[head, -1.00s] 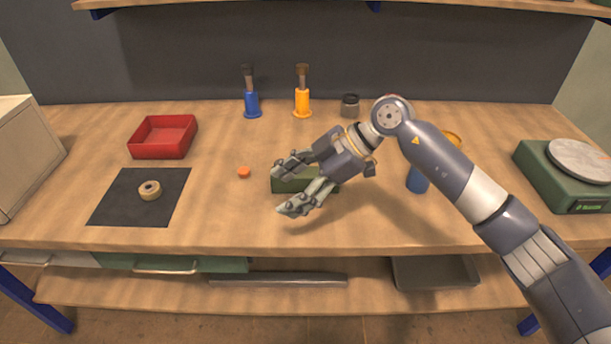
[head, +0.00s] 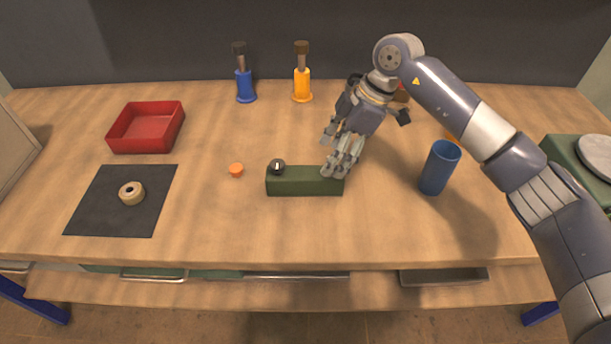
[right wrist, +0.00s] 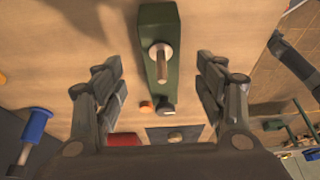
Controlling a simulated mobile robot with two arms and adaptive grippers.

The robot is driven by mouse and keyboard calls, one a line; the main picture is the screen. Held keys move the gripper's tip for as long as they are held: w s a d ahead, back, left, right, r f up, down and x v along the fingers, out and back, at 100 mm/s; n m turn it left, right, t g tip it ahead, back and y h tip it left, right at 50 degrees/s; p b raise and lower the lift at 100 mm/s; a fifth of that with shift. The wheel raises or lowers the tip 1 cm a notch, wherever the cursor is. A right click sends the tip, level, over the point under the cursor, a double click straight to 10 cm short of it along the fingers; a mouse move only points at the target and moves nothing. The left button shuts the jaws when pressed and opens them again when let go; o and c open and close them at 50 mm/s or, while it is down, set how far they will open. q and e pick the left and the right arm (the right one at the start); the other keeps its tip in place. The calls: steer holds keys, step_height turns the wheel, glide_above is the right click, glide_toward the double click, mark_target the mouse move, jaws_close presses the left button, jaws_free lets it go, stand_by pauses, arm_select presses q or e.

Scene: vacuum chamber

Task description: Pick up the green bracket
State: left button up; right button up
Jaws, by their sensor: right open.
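The green bracket (head: 300,183) is a long dark green block lying on the bench, near the middle of the head view. A black knob (head: 277,167) shows at its left end. In the right wrist view the bracket (right wrist: 157,16) runs up the picture, with a metal bolt (right wrist: 159,65) standing out of it. My right gripper (head: 331,155) is open and empty, above the bracket's right part, which it partly hides in the head view. In the right wrist view the fingers of this gripper (right wrist: 156,72) stand apart on either side of the bracket. My left gripper is not in view.
A small orange disc (head: 236,170) lies left of the bracket. A blue cup (head: 439,168) stands to the right. A red tray (head: 122,147), a dark mat (head: 95,210) with a tan ring (head: 131,193), and blue (head: 245,87) and orange (head: 302,85) stands are further off.

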mark_target(321, 175)
steer(key=x, duration=0.2)
steer(key=shift+s+a+f, duration=0.1)
steer(key=shift+a+f, duration=0.2)
steer(key=shift+f, duration=0.25)
steer(key=p+x, duration=0.1)
steer(key=x, duration=0.3)
steer(key=shift+s+f, duration=0.1)
steer(key=shift+f, duration=0.4)
steer(key=shift+c, duration=1.3)
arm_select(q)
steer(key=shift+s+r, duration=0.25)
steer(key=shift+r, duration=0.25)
arm_select(e)
steer(key=shift+r, duration=0.1)
jaws_close()
